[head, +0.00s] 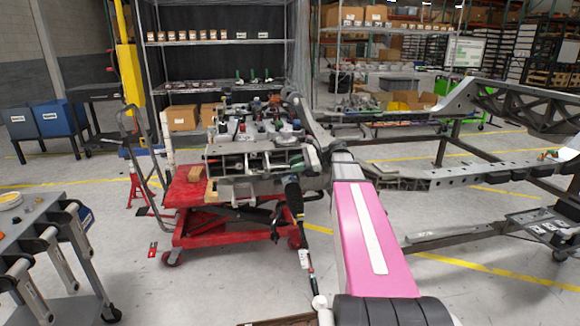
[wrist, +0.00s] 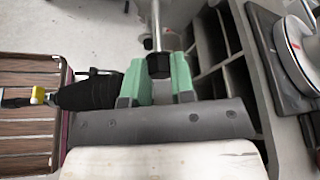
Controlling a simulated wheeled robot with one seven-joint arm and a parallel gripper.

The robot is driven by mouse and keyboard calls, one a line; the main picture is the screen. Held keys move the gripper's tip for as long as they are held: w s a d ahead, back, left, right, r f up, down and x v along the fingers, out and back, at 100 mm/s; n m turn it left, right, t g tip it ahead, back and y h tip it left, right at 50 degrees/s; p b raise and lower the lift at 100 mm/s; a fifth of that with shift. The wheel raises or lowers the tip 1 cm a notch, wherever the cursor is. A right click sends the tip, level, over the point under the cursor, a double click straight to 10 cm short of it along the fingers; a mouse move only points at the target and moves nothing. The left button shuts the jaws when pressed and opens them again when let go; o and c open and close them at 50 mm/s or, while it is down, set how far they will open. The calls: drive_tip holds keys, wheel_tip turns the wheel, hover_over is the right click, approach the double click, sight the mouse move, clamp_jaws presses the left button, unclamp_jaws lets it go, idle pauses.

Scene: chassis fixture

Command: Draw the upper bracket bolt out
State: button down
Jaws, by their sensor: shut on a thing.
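In the wrist view, my gripper (wrist: 159,84) has two green fingers, one on each side of a dark bolt head (wrist: 158,66). A bright metal shaft runs up from this head toward the top edge of the picture. My gripper is shut on the bolt; the exact contact of the finger pads is hard to make out. How far the shaft sits in the bracket is not clear. In the head view, my pink arm reaches to the metal assembly (head: 255,158) on the red lift cart; the bolt itself is not clear there.
The red lift cart (head: 190,198) stands left of my arm. A black boot on a strut (head: 293,196) hangs close beside my arm; it also shows in the wrist view (wrist: 90,92). The chassis rail (head: 470,178) extends right. A grey roller stand (head: 40,250) is at left. Floor shows between.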

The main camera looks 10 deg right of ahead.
drive_tip(key=shift+d, duration=0.6)
drive_tip(key=c, duration=0.9)
unclamp_jaws()
drive_tip(key=shift+c, duration=0.2)
drive_tip(key=shift+d, duration=0.15)
drive_tip(key=v, duration=1)
drive_tip(key=shift+d, duration=0.3)
drive_tip(key=shift+d+r, duration=0.1)
